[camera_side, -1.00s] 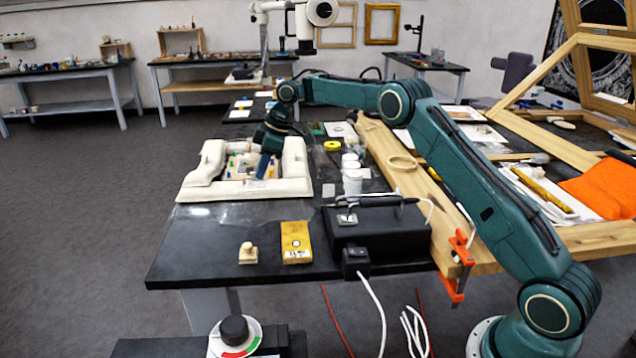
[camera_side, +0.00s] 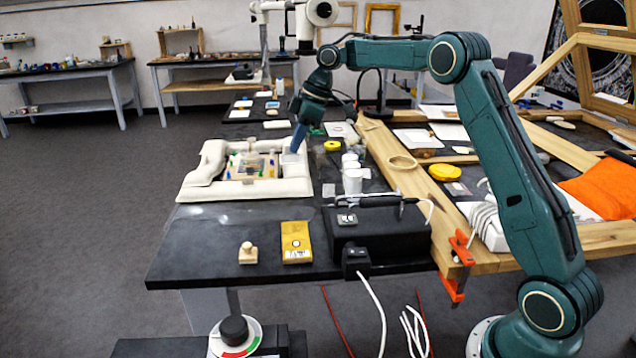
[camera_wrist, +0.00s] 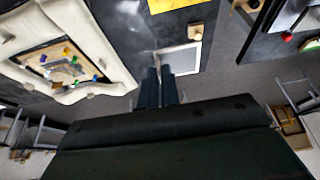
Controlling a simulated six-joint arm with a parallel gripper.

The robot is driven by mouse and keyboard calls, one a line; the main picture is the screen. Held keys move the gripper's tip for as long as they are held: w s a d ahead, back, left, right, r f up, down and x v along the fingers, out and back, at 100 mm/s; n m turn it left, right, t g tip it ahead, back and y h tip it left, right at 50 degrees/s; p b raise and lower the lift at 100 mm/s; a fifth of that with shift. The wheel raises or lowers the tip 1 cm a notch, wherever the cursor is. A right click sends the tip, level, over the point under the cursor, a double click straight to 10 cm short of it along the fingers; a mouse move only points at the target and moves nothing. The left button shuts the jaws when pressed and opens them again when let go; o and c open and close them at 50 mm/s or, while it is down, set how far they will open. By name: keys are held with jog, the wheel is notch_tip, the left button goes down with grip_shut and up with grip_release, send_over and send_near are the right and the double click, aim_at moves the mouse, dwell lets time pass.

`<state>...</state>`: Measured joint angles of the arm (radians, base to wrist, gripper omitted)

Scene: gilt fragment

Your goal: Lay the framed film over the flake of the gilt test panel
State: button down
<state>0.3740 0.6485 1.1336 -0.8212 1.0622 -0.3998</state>
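The gilt test panel (camera_side: 236,172) lies inside a thick off-white padded surround (camera_side: 200,180) on the black table. It also shows at upper left in the wrist view (camera_wrist: 42,56), with small coloured pieces around its rim; the flake itself is too small to make out. My gripper (camera_side: 299,147) is above the surround's back right corner. In the wrist view its two dark fingertips (camera_wrist: 160,70) are close together at the near edge of the pale-rimmed framed film (camera_wrist: 181,59) and appear shut on it. The film is beside the panel, not over it.
A yellow box (camera_side: 297,243), a small wooden knob (camera_side: 248,253) and a black box (camera_side: 375,235) stand at the table's front. White jars (camera_side: 352,178) and a yellow roll (camera_side: 332,146) stand right of the surround. A wooden beam (camera_side: 405,180) runs along the right.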

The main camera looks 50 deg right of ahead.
notch_tip(320, 180, down, 15)
jog(key=shift+f, duration=0.2)
dwell(0.3)
jog(key=shift+f, duration=2.1)
jog(key=shift+f, duration=0.2)
jog(key=c, duration=1.6)
grip_release()
jog(key=shift+r, duration=0.15)
jog(key=v, duration=1.2)
jog(key=shift+r, duration=0.1)
